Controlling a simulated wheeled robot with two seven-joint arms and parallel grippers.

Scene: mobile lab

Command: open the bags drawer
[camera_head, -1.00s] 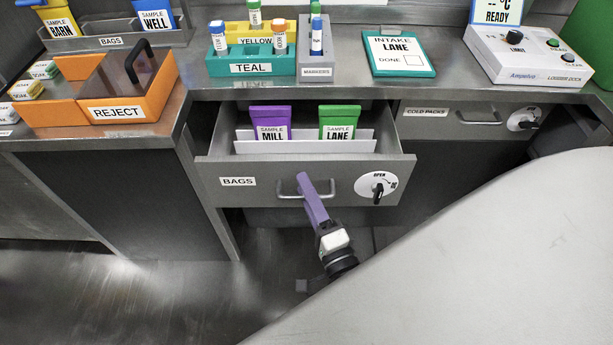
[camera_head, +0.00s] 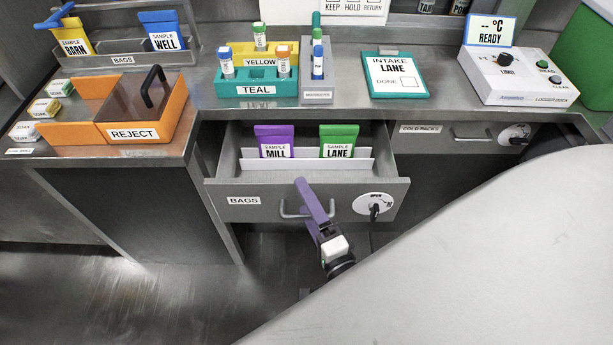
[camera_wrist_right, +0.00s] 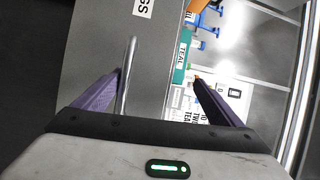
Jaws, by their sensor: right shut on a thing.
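The bags drawer (camera_head: 240,213) stands pulled out below the counter in the head view. A purple MILL pouch (camera_head: 276,142) and a green LANE pouch (camera_head: 338,141) stand upright inside it, behind a white divider. Its metal bar handle (camera_head: 289,212) is on the front, left of a round dial latch (camera_head: 374,207) marked OPEN. In the right wrist view, the handle (camera_wrist_right: 127,75) runs between the fingers (camera_wrist_right: 157,80), closer to the left one. My left gripper is in neither view.
A closed COLD PACKS drawer (camera_head: 465,134) is to the right. The counter above holds a teal rack (camera_head: 256,90), an INTAKE LANE board (camera_head: 397,76) and a logger dock (camera_head: 517,76). An orange REJECT bin (camera_head: 150,125) is at left. Floor before the drawer is open.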

